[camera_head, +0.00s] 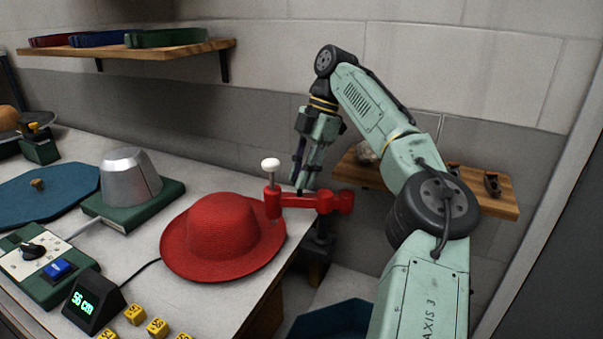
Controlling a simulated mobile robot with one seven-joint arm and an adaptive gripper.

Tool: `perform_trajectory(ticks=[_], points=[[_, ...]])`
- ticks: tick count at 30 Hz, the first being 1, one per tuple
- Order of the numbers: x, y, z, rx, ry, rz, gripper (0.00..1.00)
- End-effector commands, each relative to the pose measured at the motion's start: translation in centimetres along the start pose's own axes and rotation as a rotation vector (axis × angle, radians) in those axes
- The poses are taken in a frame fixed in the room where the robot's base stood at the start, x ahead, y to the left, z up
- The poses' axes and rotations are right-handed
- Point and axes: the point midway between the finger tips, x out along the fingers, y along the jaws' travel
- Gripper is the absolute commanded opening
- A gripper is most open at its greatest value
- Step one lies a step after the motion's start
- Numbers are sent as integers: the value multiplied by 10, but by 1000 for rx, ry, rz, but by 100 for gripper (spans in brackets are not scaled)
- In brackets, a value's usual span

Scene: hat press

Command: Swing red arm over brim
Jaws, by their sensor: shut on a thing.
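The red arm (312,200) reaches left from its pivot near the bench's right edge. Its left end, with a white-knobbed upright screw (270,166), is at the right edge of the brim of the red hat (222,236). From this view I cannot tell whether it touches the brim. My gripper (300,186) points down from above, behind the red arm, with its fingertips at the arm's bar. It is shut on the red arm; the exact contact is partly hidden.
A metal block (130,177) on a green base stands left of the hat. A control box (45,265), a display reading 56 cm (93,300) and yellow cubes (157,327) are at the front. A wall shelf (150,50) and a lower shelf (490,203) stand behind.

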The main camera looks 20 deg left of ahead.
Motion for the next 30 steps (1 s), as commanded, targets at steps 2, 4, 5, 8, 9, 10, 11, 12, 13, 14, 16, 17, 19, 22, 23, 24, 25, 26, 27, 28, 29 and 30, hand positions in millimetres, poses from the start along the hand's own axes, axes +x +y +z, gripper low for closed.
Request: perform_trajectory(ticks=[2, 4, 5, 8, 9, 10, 11, 12, 13, 14, 16, 17, 19, 22, 23, 24, 25, 26, 27, 28, 29, 30], points=[[0, 0, 0, 1, -1, -1, 0], [0, 0, 0, 2, -1, -1, 26], [0, 0, 0, 2, -1, -1, 28], [0, 0, 0, 2, 0, 0, 30], [0, 0, 0, 2, 0, 0, 30], [0, 0, 0, 2, 0, 0, 30], [0, 0, 0, 2, 0, 0, 30], [0, 0, 0, 2, 0, 0, 30], [0, 0, 0, 1, 0, 0, 30], [0, 0, 0, 1, 0, 0, 30], [0, 0, 0, 1, 0, 0, 30], [0, 0, 0, 1, 0, 0, 30], [0, 0, 0, 1, 0, 0, 30], [0, 0, 0, 10, 1, 5, 30], [0, 1, 1, 17, 2, 8, 30], [0, 1, 1, 31, 3, 13, 30], [0, 2, 2, 45, 3, 20, 30], [0, 2, 3, 62, 3, 27, 30], [-1, 3, 4, 89, 4, 39, 30], [-1, 4, 5, 113, 5, 49, 30], [-1, 5, 6, 140, 4, 61, 30], [-2, 6, 8, 181, 5, 77, 30]])
